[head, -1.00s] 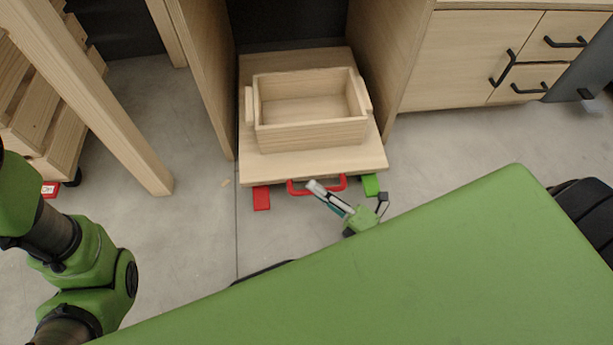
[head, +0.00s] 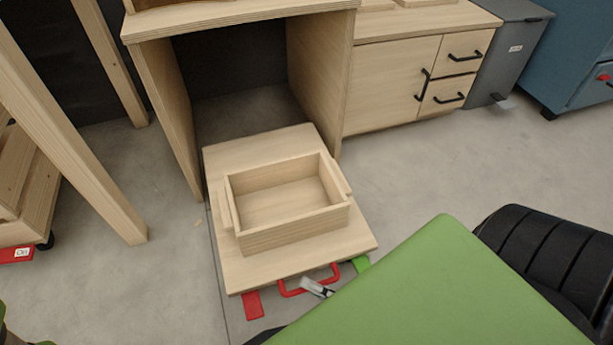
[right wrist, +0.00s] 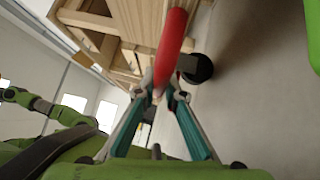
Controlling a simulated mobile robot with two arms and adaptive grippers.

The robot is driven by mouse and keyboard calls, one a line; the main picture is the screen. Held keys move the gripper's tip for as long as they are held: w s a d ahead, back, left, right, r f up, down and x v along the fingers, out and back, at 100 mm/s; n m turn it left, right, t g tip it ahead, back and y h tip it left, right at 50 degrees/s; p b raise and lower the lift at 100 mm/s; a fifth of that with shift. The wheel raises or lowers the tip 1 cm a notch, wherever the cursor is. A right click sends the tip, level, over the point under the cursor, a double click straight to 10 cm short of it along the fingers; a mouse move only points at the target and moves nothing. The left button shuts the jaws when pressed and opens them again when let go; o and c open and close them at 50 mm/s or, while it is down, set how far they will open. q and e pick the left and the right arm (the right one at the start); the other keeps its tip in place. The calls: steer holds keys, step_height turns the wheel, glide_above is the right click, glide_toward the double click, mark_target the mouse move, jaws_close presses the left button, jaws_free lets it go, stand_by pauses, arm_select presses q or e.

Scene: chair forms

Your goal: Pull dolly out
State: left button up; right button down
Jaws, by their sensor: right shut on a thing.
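The dolly (head: 255,278) is a flat light-wood platform with a red handle (head: 290,292) on its front edge. It stands on the floor, mostly out in front of the open bay under the wooden cabinet, with its back end near the opening. An open wooden box (head: 295,232) sits on it. My right gripper (head: 318,287) is at the handle, partly hidden by my green body. In the right wrist view its two fingers (right wrist: 163,92) are closed around the red handle (right wrist: 171,45). My left gripper is out of view.
The wooden cabinet (head: 150,75) has side panels on both sides of the bay. Drawers (head: 390,88) stand to its right. A wooden post (head: 75,135) and another wheeled wooden cart (head: 38,195) are on the left. Grey floor (head: 440,165) is open on the right.

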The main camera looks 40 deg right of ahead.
steer(key=shift+s+a, duration=0.1)
steer(key=shift+s, duration=0.5)
steer(key=c, duration=2.1)
jaws_free()
steer(key=v, duration=1.2)
